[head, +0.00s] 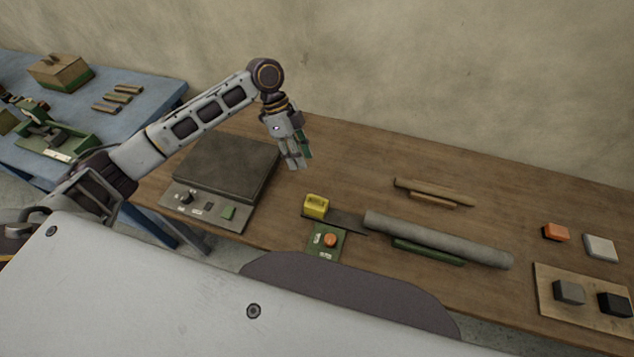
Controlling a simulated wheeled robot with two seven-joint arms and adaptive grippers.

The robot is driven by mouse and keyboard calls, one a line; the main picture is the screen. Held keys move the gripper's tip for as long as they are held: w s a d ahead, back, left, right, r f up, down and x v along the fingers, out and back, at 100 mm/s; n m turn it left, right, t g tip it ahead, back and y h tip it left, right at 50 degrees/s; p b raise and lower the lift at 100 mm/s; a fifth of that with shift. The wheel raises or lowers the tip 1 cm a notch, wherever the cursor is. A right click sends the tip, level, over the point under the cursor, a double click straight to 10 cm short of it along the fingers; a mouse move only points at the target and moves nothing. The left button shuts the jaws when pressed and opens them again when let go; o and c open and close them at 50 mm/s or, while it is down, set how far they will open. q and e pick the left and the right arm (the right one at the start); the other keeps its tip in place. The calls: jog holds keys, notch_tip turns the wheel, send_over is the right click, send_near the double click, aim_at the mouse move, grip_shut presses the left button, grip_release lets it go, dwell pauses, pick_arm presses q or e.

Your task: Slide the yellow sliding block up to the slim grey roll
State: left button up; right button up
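The yellow sliding block (316,206) sits at the left end of a short dark rail (348,222) on the wooden table. The slim grey roll (438,238) lies on a green cradle (428,252) to the right, its left end near the rail's right end. A gap of bare rail shows between block and roll. My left gripper (295,164) hangs above the table, pointing down, behind and left of the yellow block and apart from it. Whether its fingers are open is too small to tell. My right gripper is not in view.
A green panel with an orange button (330,240) is in front of the rail. A dark plate device (222,165) stands at the left. A thin brown roll (433,192) lies behind the grey roll. Orange (556,232) and white (601,247) blocks and a board (584,309) are at the right.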

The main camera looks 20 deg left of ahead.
pick_arm(q)
jog(key=p, duration=0.1)
send_over(316, 204)
jog(key=w+a, duration=0.1)
jog(key=a, duration=0.1)
jog(key=f, duration=1)
jog(key=shift+w+d+f, duration=0.1)
jog(key=shift+w+d, duration=0.1)
jog(key=shift+x, duration=1.1)
grip_shut()
